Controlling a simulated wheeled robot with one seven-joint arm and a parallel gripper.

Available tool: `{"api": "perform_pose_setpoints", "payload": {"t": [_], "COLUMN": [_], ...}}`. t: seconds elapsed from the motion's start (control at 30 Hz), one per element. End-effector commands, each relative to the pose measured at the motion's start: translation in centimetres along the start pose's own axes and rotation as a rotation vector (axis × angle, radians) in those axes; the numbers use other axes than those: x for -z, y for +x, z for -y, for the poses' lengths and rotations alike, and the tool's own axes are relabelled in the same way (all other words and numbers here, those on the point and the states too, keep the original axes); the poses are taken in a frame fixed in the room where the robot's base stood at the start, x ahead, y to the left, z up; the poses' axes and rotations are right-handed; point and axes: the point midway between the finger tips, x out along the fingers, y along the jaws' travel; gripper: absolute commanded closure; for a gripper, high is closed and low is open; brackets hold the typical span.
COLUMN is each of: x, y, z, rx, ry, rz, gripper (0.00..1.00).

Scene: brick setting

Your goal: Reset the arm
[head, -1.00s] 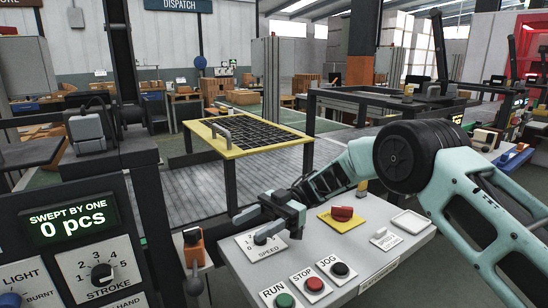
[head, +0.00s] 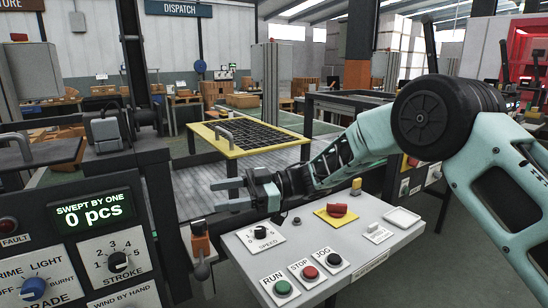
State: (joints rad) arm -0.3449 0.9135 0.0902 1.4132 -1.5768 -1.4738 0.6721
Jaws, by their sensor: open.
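My gripper (head: 226,195) is open and empty in the head view. It points left, with its two fingers apart, above the back left of the grey control panel (head: 390,240). It is clear of the SPEED knob (head: 261,231), which shows on its white plate below the gripper. My mint-green arm (head: 365,142) reaches in from the right with its elbow raised.
The panel bears a green RUN button (head: 282,287), a red STOP button (head: 309,272), a black JOG button (head: 334,259) and a red switch (head: 337,210) on a yellow plate. A yellow-framed grid table (head: 238,154) stands behind. A "0 pcs" display (head: 92,214) is at left.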

Motion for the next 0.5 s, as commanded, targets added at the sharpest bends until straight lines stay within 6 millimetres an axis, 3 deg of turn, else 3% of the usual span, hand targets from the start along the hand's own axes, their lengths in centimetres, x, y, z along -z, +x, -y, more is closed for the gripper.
{"api": "perform_pose_setpoints", "payload": {"t": [0.17, 0.3, 0.4, 0.5], "x": [4.0, 6.8, 7.5, 7.3], "y": [1.0, 0.2, -1.4, -3.4], "z": [-2.8, -4.2, -3.3, -0.5], "rx": [-0.265, -0.546, -0.727, -0.867], "ry": [-0.02, 0.021, 0.097, 0.205], "rz": [0.063, 0.188, 0.32, 0.477], "gripper": [0.45, 0.45, 0.45, 0.45]}}
